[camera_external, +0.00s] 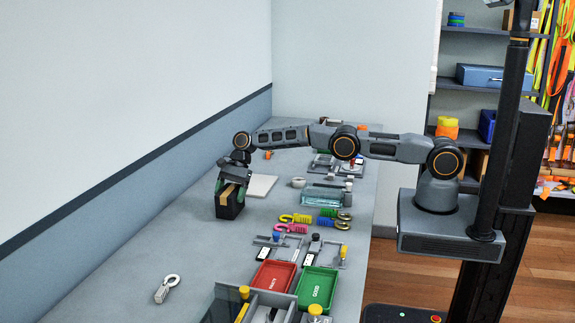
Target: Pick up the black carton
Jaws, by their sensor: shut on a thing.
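The black carton (229,211) is a dark box standing on the grey bench near the wall side, with a tan strip showing at its top. My gripper (231,190) points down over it from above and is shut on it, with fingers at the carton's upper sides. The carton looks upright. I cannot tell whether its bottom is touching the bench or slightly above it.
A pale flat board (262,186) lies just behind the carton. Colourful coiled items (297,222), a red tray (273,277) and a green tray (317,288) lie to the right. A ring-ended tool (168,288) is at front left. The bench (150,250) left of the carton is clear.

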